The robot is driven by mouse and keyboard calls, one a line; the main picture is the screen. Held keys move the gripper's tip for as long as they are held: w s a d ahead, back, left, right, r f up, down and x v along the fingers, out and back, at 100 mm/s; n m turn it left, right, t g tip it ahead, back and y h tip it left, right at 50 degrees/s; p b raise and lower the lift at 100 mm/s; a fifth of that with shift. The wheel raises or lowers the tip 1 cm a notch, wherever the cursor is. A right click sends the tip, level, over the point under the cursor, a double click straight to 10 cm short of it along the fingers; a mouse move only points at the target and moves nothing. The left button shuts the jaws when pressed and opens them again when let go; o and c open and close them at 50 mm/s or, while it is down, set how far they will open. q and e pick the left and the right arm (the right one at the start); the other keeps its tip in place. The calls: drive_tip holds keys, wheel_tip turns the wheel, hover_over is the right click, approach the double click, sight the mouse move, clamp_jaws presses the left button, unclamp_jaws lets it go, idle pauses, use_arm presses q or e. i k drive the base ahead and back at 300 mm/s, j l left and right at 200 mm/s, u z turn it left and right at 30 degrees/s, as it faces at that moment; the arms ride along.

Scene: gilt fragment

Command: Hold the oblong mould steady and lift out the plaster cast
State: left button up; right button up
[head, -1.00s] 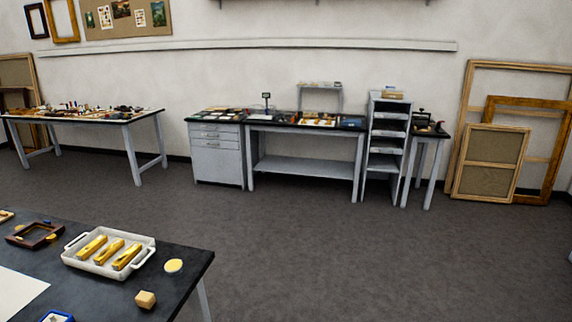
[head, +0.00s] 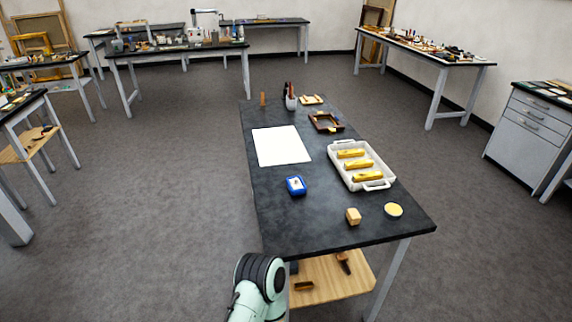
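A small blue block-like item (head: 296,185) with a pale patch on top lies on the dark worktable (head: 268,222). It may be the oblong mould with the plaster cast in it, but it is too small to be sure. No other mould or cast can be made out for certain. Part of one of my arms shows at the bottom edge, in front of the table. Neither of my grippers is in view.
On the table are a white tray (head: 338,165) of gold pieces, a white sheet (head: 281,146), a brown frame (head: 326,122), a tan block (head: 353,216), a yellow disc (head: 394,210) and a cup of tools (head: 291,102). Grey floor is open around it. Other benches line the walls.

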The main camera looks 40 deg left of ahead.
sight(296, 184)
drive_tip(key=i+l+u, duration=0.1)
drive_tip(key=l+u, duration=0.15)
drive_tip(key=u, duration=0.15)
drive_tip(key=l+u, duration=0.55)
drive_tip(key=u, duration=0.2)
drive_tip(key=i, duration=0.05)
